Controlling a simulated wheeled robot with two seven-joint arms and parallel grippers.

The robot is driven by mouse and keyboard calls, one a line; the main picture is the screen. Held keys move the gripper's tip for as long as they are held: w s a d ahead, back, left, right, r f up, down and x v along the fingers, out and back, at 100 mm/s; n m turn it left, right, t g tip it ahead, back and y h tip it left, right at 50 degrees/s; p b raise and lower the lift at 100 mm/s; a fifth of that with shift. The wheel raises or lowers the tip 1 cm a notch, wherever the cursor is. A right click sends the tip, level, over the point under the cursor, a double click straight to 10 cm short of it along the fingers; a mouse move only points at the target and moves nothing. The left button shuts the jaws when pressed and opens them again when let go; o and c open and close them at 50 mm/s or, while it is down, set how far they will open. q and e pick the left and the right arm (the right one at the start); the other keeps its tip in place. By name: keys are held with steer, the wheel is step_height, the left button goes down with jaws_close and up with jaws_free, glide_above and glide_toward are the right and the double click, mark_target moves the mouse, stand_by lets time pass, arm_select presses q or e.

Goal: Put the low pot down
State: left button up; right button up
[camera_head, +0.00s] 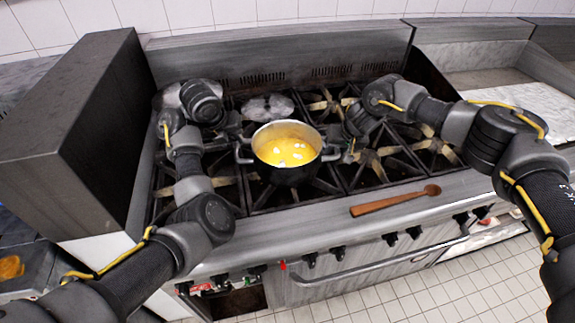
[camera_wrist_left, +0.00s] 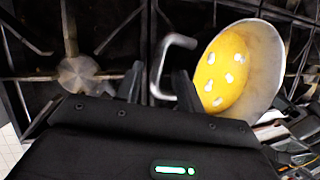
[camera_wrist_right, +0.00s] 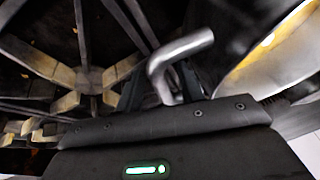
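The low pot (camera_head: 288,172) holds yellow food with white pieces and is upright over the front grates of the stove (camera_head: 262,224). I cannot tell whether its base touches the grate. My left gripper (camera_wrist_left: 158,84) is open at the pot's left handle (camera_wrist_left: 160,62), its fingers apart with the handle between them. My right gripper (camera_wrist_right: 160,88) is open at the other handle (camera_wrist_right: 178,52), with that handle between its spread fingers. In the head view the fingertips are small and partly hidden by the wrists.
A wooden spoon (camera_head: 395,201) lies on the stove's front ledge, right of the pot. A tall dark box-like side panel (camera_head: 75,125) stands left of the burners. Burner grates (camera_head: 425,148) to the right are empty. A pale counter (camera_head: 520,103) lies at the far right.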

arm_select(q)
steer(key=shift+s+a+r, duration=0.15)
steer(key=shift+s+r, duration=0.2)
steer(key=shift+r, duration=0.25)
arm_select(e)
steer(key=v, duration=1.2)
